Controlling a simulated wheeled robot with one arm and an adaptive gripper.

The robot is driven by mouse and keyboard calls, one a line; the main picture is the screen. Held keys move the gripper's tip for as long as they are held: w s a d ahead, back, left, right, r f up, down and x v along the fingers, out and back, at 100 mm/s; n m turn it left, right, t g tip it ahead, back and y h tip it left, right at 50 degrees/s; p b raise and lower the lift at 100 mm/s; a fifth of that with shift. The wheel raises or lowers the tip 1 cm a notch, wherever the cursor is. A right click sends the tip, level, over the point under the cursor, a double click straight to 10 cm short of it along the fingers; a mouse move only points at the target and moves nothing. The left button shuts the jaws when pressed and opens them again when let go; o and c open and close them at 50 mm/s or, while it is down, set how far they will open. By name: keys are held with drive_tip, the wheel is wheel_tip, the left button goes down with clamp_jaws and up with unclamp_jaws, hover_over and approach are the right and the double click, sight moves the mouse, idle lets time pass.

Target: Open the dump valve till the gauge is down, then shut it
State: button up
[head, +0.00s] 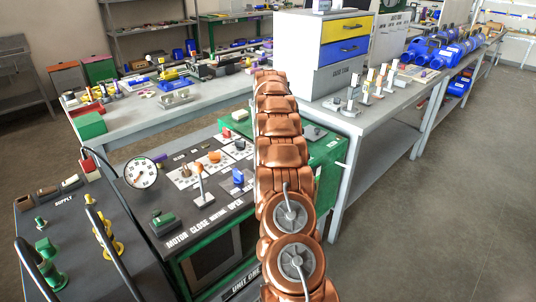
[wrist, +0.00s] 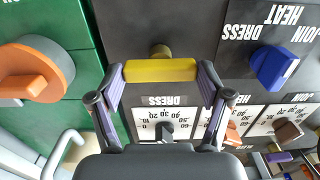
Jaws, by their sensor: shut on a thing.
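My gripper (wrist: 160,78) is shut on a yellow bar handle (wrist: 160,70) in the wrist view, with one finger at each end. The bar lies straight across the picture, and a brass stem (wrist: 161,51) shows just beyond it on the dark panel. No label naming it as the dump valve is readable. In the head view my copper arm hides the gripper and the handle. A round white pressure gauge (head: 140,173) stands at the left of the cart panel in the head view. Its needle is too small to read surely.
In the wrist view, an orange knob (wrist: 35,72) is at left and a blue knob (wrist: 273,66) at right. A dial plate marked DRESS (wrist: 150,115) lies beneath the gripper. In the head view, the cart has a white lever (head: 199,182); hoses (head: 105,240) rise at left.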

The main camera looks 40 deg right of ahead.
drive_tip(key=o, duration=1.1)
